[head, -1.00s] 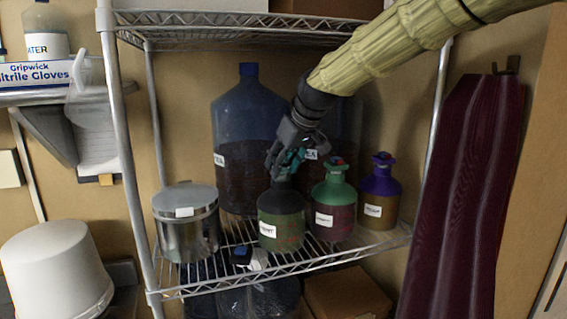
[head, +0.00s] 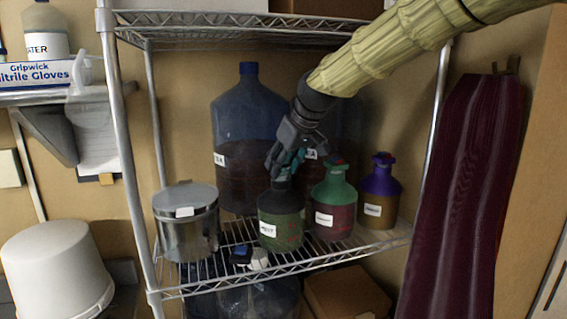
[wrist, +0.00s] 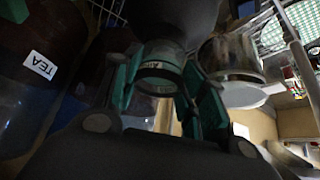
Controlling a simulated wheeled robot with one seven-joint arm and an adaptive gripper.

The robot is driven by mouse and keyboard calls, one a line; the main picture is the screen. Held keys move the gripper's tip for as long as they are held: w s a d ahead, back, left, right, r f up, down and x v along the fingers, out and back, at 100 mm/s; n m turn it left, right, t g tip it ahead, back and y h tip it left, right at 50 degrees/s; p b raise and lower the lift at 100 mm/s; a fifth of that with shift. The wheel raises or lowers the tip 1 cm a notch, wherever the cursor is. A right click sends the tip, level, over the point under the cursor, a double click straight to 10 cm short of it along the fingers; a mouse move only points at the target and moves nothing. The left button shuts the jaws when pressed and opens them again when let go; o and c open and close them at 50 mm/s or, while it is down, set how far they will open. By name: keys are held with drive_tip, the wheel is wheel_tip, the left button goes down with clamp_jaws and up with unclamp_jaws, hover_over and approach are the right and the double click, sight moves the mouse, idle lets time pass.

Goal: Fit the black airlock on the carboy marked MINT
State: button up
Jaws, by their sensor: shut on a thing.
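My gripper (head: 283,166) is at the neck of the dark front-left carboy (head: 281,220), whose small label is too blurred to read surely. In the wrist view my gripper's teal fingers (wrist: 163,95) close from both sides around a dark, round, partly clear piece (wrist: 160,68), which looks like the black airlock. It is in line with the dark carboy's neck; I cannot tell whether it is seated. The fingers mostly hide it in the head view. A green carboy (head: 334,196) with a red top and a purple carboy (head: 381,186) with a dark top stand to the right.
A lidded steel pot (head: 186,225) stands left on the wire shelf (head: 205,280). A blue-and-dark piece (head: 241,254) and a white piece (head: 258,259) lie at the front. Large blue jugs (head: 246,110) stand behind. A maroon apron (head: 465,190) hangs at the right.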

drive_tip(key=o, duration=1.6)
drive_tip(key=shift+o, duration=0.2)
drive_tip(key=shift+r, duration=0.1)
drive_tip(key=shift+r, duration=3.4)
